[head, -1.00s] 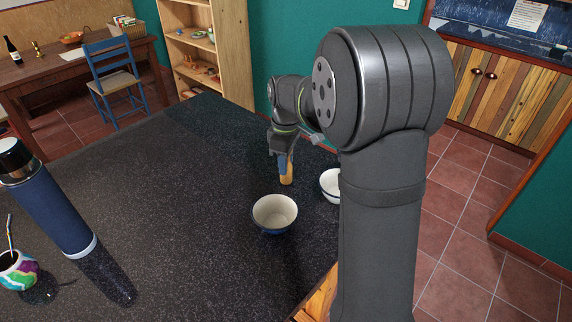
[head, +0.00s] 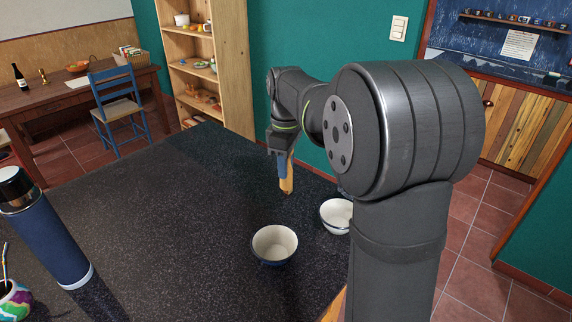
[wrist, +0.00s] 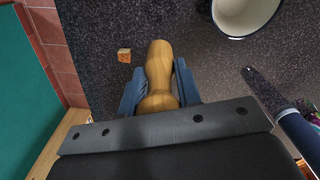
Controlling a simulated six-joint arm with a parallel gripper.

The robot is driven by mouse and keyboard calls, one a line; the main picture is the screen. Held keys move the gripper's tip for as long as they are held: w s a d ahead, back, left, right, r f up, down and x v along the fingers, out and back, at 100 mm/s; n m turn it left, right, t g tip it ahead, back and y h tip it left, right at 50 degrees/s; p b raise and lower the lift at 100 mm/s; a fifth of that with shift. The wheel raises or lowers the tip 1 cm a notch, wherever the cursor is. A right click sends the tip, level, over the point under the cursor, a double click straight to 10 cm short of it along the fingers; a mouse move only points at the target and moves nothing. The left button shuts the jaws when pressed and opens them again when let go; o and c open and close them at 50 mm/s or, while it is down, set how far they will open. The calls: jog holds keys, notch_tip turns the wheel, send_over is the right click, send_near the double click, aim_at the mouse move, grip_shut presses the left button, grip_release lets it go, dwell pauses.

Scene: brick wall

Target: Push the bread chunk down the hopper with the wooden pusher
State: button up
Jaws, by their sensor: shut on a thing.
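The wooden pusher (head: 288,182) is a tan, turned piece of wood. My gripper (head: 284,172) is shut on it, and it hangs roughly upright with its lower end apart from the bowls. In the wrist view the pusher (wrist: 159,72) sits between the two blue fingers of my gripper (wrist: 160,92). A small orange-brown cube (wrist: 124,55), which looks like the bread chunk, lies on the dark counter just left of the pusher's end in the wrist view. I cannot see it in the head view. No hopper is recognisable; my arm hides part of the counter.
A white bowl with a blue outside (head: 274,245) stands in front of the pusher, and a second white bowl (head: 336,216) stands to its right, beside my arm. A tall blue flask (head: 50,240) and a colourful cup (head: 12,300) are at the left. The counter's middle is clear.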

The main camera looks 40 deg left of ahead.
jog(key=w+d+r, duration=0.2)
jog(key=w+r, duration=0.1)
jog(key=w, duration=0.1)
jog(key=w+d+r, duration=0.1)
jog(key=w+r, duration=0.2)
jog(key=w, duration=0.1)
jog(key=w+d+r, duration=0.2)
jog(key=w+r, duration=0.1)
jog(key=w, duration=0.1)
jog(key=shift+d+r, duration=0.25)
jog(key=shift+d, duration=0.05)
jog(key=w+d+r, duration=0.7)
jog(key=d+r, duration=0.1)
jog(key=shift+s+d+f, duration=0.1)
jog(key=shift+f, duration=2.7)
jog(key=shift+f, duration=2.05)
dwell(0.8)
